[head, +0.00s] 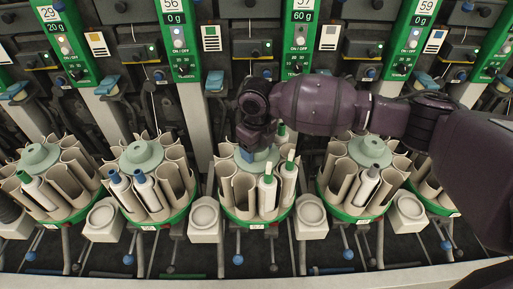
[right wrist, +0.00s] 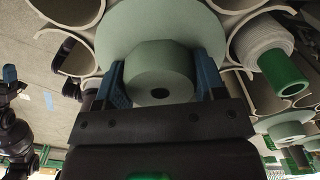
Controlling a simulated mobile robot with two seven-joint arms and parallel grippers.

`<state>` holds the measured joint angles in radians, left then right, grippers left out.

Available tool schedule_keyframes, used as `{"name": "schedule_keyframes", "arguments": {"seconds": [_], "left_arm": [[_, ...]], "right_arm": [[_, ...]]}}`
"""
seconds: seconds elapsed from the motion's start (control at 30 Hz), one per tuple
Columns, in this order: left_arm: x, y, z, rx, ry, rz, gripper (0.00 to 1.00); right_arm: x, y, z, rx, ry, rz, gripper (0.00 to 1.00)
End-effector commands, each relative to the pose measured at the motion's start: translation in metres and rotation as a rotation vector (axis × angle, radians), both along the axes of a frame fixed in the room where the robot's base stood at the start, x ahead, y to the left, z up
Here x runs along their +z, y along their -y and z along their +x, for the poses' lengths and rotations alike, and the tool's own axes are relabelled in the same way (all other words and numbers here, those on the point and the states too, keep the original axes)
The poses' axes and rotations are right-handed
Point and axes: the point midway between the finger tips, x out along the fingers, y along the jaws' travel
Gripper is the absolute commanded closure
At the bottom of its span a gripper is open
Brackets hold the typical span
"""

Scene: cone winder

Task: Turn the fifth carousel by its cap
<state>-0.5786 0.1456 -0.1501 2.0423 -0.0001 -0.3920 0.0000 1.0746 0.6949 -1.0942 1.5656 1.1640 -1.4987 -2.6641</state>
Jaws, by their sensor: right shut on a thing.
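My right gripper (head: 257,158) is over the middle carousel (head: 240,190) in the head view, its arm coming in from the right. In the right wrist view my right gripper (right wrist: 162,78) has its blue fingers on both sides of the round grey-green cap (right wrist: 160,68) and is shut on it. The carousel's wider green top disc (right wrist: 105,35) and beige open tubes show around the cap. In the head view the gripper hides most of the cap. Dark parts with a blue tip at the left edge of the right wrist view look like my left gripper (right wrist: 10,75); its jaws are unclear.
Similar carousels stand to the left (head: 142,155) and right (head: 369,150), with beige cups (head: 204,218) between them. Several tubes hold bobbins, some green-tipped (head: 267,190), close around the gripped cap. Green numbered panels (head: 296,35) rise behind.

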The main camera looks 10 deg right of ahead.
Motion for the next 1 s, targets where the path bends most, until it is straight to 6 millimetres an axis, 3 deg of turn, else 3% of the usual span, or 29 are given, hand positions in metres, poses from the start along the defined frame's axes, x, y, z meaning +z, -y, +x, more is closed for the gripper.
{"name": "schedule_keyframes", "arguments": {"seconds": [0.47, 0.5, 0.63, 0.67, 1.0], "left_arm": [[-0.0001, -0.0003, 0.0008, -0.001, 0.0, 0.002, 0.2], [-0.0001, -0.0002, 0.0008, -0.002, 0.0, 0.001, 0.2], [-0.0002, -0.0002, 0.0008, -0.002, 0.0, 0.001, 0.2], [-0.0003, -0.0002, 0.0008, -0.002, 0.0, 0.001, 0.2], [0.0003, -0.0001, 0.001, -0.002, 0.0, 0.001, 0.2]], "right_arm": [[0.0019, 0.0, 0.0007, 0.015, 0.002, 0.001, 0.79], [0.0019, 0.0, 0.0007, 0.015, 0.003, 0.002, 0.35], [0.0015, 0.0, 0.0006, 0.015, 0.002, 0.001, 0.15], [0.0014, 0.0, 0.0005, 0.015, 0.002, 0.001, 0.11], [0.0042, 0.0, 0.0004, 0.015, 0.002, 0.001, 0.11]]}}
